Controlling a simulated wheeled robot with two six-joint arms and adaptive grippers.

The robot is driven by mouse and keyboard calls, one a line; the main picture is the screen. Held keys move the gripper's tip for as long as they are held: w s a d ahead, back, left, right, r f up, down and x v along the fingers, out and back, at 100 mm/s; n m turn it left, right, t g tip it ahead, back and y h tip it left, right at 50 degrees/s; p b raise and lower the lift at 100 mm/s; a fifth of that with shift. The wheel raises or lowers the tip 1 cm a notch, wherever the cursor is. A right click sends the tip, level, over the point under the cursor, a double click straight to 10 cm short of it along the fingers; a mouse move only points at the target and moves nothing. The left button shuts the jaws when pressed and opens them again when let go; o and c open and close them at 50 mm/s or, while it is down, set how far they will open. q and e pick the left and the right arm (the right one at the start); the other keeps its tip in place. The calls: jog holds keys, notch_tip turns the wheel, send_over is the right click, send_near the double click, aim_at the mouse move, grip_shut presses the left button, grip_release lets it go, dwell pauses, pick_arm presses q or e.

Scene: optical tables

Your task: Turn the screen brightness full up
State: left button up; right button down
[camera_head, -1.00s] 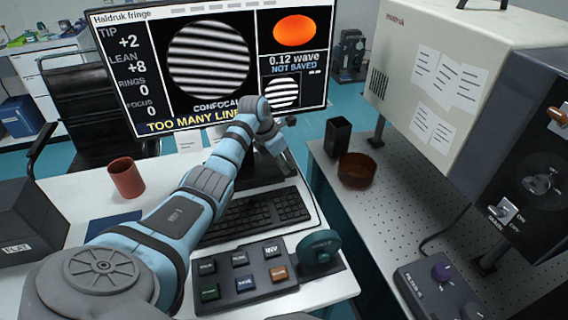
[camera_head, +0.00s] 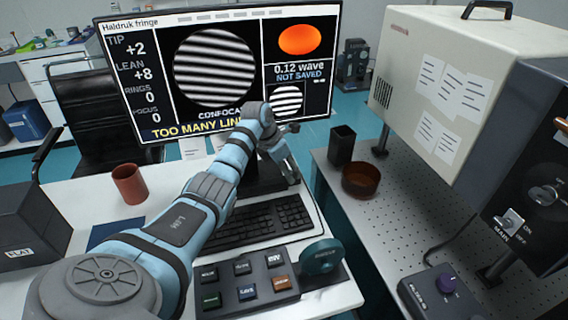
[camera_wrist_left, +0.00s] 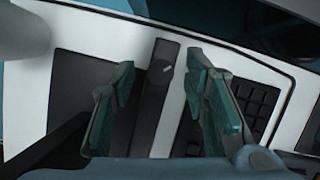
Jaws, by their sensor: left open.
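The screen (camera_head: 216,70) stands at the back of the white desk, lit, with striped fringe pictures and the words "TOO MANY LIN…". My left arm reaches in front of it. My left gripper (camera_head: 284,160) hangs open by the foot of the screen, above the far end of the keyboard. In the head view the knob is hidden.
The keyboard (camera_head: 255,222) and a button panel with a teal wheel (camera_head: 322,257) lie on the desk. A red-brown cup (camera_head: 129,184) stands left of my arm. A perforated table to the right bears a brown dish (camera_head: 361,179), a black holder (camera_head: 341,145) and a large instrument (camera_head: 450,80).

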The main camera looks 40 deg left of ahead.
pick_arm(q)
jog(key=v, duration=1.1)
jog(key=shift+r, duration=0.3)
jog(key=w+f+b, duration=0.1)
jog(key=f, duration=0.2)
jog(key=w+d+f+n+b, duration=0.1)
jog(key=w+f, duration=0.1)
jog(key=f, duration=0.2)
jog(key=w+f+n+y+b, duration=0.1)
jog(key=f, duration=0.3)
jog(key=shift+w+d+f+b, duration=0.1)
jog(key=shift+w+d+b, duration=0.05)
jog(key=shift+d+b, duration=0.2)
